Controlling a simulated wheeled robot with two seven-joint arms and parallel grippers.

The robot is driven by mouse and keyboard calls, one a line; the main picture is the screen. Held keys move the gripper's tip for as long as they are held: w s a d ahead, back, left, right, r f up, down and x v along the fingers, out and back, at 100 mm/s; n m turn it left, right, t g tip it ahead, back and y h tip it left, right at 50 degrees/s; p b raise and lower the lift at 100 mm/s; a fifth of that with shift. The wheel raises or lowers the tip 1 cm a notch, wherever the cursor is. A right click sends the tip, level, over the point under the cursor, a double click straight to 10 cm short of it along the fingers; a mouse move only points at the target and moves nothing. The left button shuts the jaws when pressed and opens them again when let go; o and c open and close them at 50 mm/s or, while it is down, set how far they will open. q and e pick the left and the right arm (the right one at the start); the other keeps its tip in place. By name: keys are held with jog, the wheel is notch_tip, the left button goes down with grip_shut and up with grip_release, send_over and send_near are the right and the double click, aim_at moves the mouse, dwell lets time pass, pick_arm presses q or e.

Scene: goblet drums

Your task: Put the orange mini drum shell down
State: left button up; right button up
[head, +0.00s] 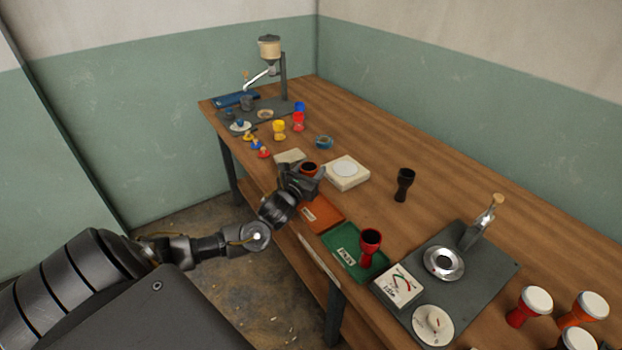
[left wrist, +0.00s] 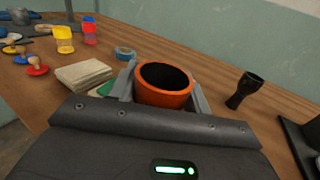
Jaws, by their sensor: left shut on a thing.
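The orange mini drum shell (left wrist: 163,92) is between the fingers of my left gripper (left wrist: 165,85), which is shut on it. In the left wrist view its dark open top faces up. In the head view my left gripper (head: 305,175) holds the shell (head: 309,167) near the table's front edge, beside an orange mat (head: 322,214). The gripper hides the shell's lower part, so I cannot tell whether it touches anything below. My right gripper is not in view.
A green mat (head: 346,252) bears a red drum shell (head: 370,243). A grey machine base (head: 490,268) and white-topped drums (head: 529,304) are at right. The table's back middle is clear.

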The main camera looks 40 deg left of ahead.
pick_arm(q)
jog(key=f, duration=0.3)
jog(key=shift+w+a+f+p, duration=0.1)
jog(key=shift+w+a+p, duration=0.1)
jog(key=shift+p, duration=0.2)
jog(key=shift+f, duration=0.2)
jog(key=shift+s, duration=0.1)
jog(key=shift+f, duration=0.2)
jog(key=o, duration=1.1)
jog(key=shift+r, duration=0.1)
jog(key=shift+r, duration=0.1)
jog(key=b+v, duration=0.1)
jog(key=v, duration=1.1)
